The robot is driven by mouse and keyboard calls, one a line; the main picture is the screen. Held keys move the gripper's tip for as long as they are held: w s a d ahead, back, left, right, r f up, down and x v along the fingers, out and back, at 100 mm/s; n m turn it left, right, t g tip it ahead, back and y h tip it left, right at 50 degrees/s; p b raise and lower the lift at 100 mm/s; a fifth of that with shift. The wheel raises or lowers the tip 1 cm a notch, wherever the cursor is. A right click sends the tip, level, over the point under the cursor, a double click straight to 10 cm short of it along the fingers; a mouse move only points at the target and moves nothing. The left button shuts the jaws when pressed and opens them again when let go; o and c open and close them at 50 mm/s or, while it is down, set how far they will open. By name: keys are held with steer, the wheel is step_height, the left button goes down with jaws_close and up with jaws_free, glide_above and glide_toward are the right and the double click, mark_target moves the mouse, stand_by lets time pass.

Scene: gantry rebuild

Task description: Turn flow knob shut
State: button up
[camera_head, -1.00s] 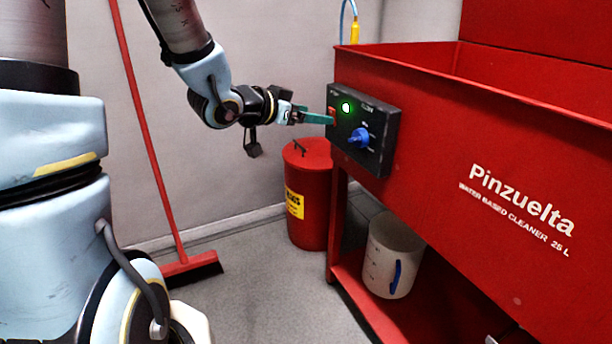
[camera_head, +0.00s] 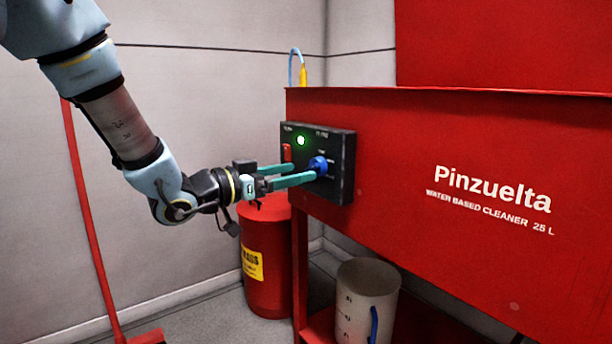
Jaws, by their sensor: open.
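The blue flow knob (camera_head: 318,166) sits on the black control panel (camera_head: 343,180) at the left end of the red washer tank. A green light (camera_head: 301,140) glows on the panel, with a red switch (camera_head: 287,153) below and left of it. My gripper (camera_head: 306,173) has two teal fingers, spread apart and pointing right at the panel. The nearer fingertip is at the knob's lower left edge; the farther fingertip ends left of the knob, below the red switch. I cannot tell whether either finger touches the knob. The knob's left side is partly hidden.
The red washer tank (camera_head: 400,225) fills the right side. A red bin (camera_head: 266,285) with a yellow label stands under my gripper. A whitish bucket (camera_head: 366,292) sits on the lower shelf. A red broom (camera_head: 88,220) leans at the left wall. A blue hose (camera_head: 291,65) rises behind the tank.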

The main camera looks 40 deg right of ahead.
mark_target(310, 169)
steer(key=shift+s+d+b, duration=0.15)
steer(key=shift+d+b, duration=0.15)
steer(key=shift+d, duration=1.8)
jaws_close()
